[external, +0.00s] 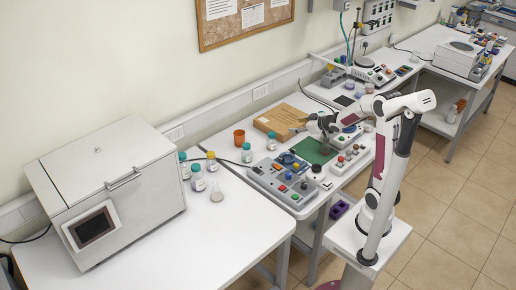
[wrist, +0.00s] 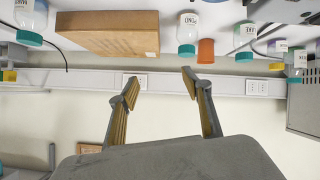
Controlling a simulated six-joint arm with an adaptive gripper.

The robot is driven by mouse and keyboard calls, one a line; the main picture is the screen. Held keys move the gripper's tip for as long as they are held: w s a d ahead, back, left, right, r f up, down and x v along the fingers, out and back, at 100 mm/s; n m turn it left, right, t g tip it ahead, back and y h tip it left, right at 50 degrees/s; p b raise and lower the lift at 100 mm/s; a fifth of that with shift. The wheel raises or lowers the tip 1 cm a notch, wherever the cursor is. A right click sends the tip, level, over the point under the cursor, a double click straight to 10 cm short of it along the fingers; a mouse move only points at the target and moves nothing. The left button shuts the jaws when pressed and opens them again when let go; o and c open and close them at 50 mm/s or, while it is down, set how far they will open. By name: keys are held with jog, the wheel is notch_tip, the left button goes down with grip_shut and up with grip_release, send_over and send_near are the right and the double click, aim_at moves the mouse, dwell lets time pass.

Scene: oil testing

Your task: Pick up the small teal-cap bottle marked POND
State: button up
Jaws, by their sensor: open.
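The small bottle marked POND (wrist: 187,22) has clear glass, a white label and a teal cap. It appears upside down at the top middle of the wrist view, beside an orange cup. In the external view, a teal-cap bottle (external: 271,142) standing on the bench near the cup appears to be the same one; its label is too small to read there. My gripper (wrist: 159,76) is open and empty, its two fingers apart with wall behind them. In the external view my gripper (external: 298,129) is above the bench, to the right of that bottle and not touching it.
The orange cup (external: 239,138) and another teal-cap bottle (external: 246,154) stand to its left. A brown carton (external: 276,122) lies behind, a control panel (external: 282,184) in front. More bottles (external: 198,180) and a white chest (external: 105,190) stand farther left.

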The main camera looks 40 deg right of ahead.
aim_at(272, 137)
jog(key=shift+w+a+f+n+t+y, duration=0.3)
jog(key=shift+w+a+f+y, duration=0.2)
jog(key=shift+w+f+y, duration=0.75)
jog(key=shift+w+a+f+n+t+y, duration=0.15)
jog(key=shift+w+a+f+n+y, duration=0.45)
jog(key=shift+f, duration=1.2)
jog(key=shift+w+a+f+n+t+y, duration=0.1)
jog(key=shift+w+a+f+t+y, duration=0.35)
jog(key=shift+f+y, duration=0.95)
jog(key=shift+w+d+f, duration=0.1)
jog(key=shift+x, duration=1.3)
jog(key=shift+r+x, duration=0.1)
jog(key=shift+x, duration=1.2)
jog(key=shift+r+x, duration=0.15)
jog(key=shift+x, duration=1.15)
jog(key=shift+w, duration=0.1)
